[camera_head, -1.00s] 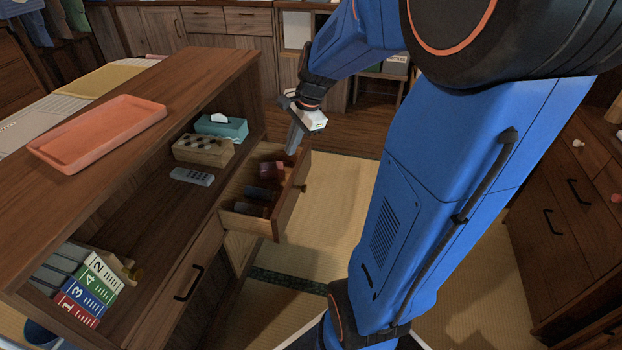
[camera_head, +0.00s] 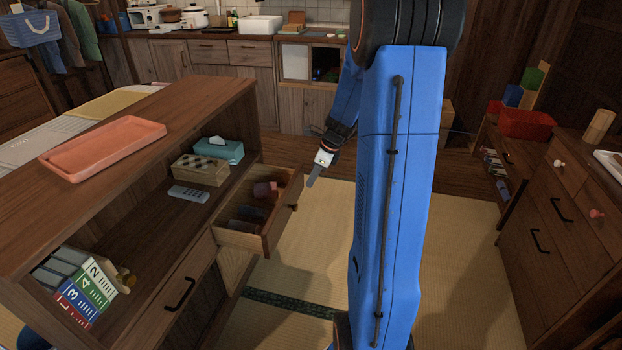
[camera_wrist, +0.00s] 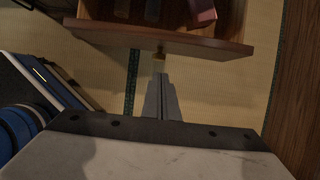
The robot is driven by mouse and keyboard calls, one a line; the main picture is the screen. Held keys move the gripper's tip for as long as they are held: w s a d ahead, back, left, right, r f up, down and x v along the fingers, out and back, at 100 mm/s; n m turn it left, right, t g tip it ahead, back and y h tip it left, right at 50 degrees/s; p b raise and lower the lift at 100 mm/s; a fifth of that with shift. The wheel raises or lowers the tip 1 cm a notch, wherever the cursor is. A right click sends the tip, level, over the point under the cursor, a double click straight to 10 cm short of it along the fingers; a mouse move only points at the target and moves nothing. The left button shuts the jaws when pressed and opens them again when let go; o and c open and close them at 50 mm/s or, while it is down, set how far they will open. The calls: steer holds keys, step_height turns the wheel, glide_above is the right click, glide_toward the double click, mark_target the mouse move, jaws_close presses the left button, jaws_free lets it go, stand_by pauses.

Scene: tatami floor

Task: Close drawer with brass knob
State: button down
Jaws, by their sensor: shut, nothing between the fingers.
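The open drawer (camera_head: 282,221) sticks out of the right side of the wooden cabinet, with several dark and reddish items inside. Its front also shows across the top of the wrist view (camera_wrist: 205,45). A small brass knob (camera_wrist: 159,53) sits on the middle of that front. My gripper (camera_head: 311,183) is shut and empty, in front of the drawer's outer side. In the wrist view its fingertips (camera_wrist: 160,78) point at the knob and look very close to it. I cannot tell whether they touch.
The cabinet top holds a salmon tray (camera_head: 105,150). Its shelf holds a tissue box (camera_head: 219,150), a remote (camera_head: 188,193) and numbered books (camera_head: 85,290). A drawer with a black handle (camera_head: 180,294) is closed. Tatami (camera_head: 300,260) is clear; another chest (camera_head: 565,220) stands right.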

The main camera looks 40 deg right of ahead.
glide_toward(295, 204)
step_height(295, 204, down, 2)
steer(key=shift+w+a+f, duration=0.15)
steer(key=shift+w+a, duration=0.4)
steer(key=shift+w, duration=0.2)
steer(key=shift+w+a+f, duration=0.15)
steer(key=shift+w+a, duration=0.4)
steer(key=shift+w, duration=0.25)
steer(key=w+a, duration=1)
steer(key=w, duration=0.3)
steer(key=shift+s, duration=0.15)
